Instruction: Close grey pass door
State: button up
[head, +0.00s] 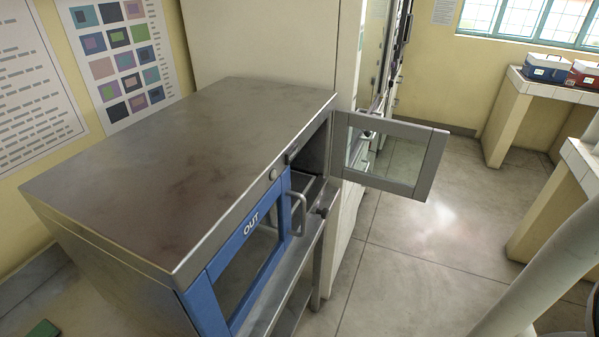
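The grey pass door (426,165) is a grey-framed glass door at the right end of a steel cabinet (170,155). It stands open, swung out to the right, and the dark opening beside it shows. A blue-framed door (213,297) marked OUT sits to its left on the same front and looks shut, with a grey handle (297,214). My gripper is not in this view.
Tiled benches stand at right, one bearing a blue box (548,68) and a red box (584,74). A tall pale cabinet (265,40) is behind the steel one. The floor (400,250) before the open door is clear.

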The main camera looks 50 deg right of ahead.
aim_at(436, 140)
jog(key=u, duration=1.95)
jog(key=k+l+u, duration=0.1)
jog(key=u, duration=0.3)
jog(key=k+l+u, duration=0.15)
jog(key=u, duration=0.2)
jog(key=k+u, duration=0.1)
jog(key=u, duration=0.3)
jog(key=k+l+u, duration=0.1)
jog(key=u, duration=0.25)
jog(key=k+l+u, duration=0.1)
jog(key=k, duration=0.8)
jog(key=k+u, duration=0.1)
jog(key=k, duration=0.8)
jog(key=k+j+u, duration=0.1)
jog(key=k, duration=0.8)
jog(key=k+j+u, duration=0.1)
jog(key=k, duration=0.85)
jog(key=k+z, duration=0.2)
jog(key=z, duration=0.25)
jog(key=k+l+z, duration=0.1)
jog(key=z, duration=0.3)
jog(key=k+l+z, duration=0.15)
jog(key=z, duration=0.3)
jog(key=k+l, duration=0.05)
jog(key=k, duration=0.05)
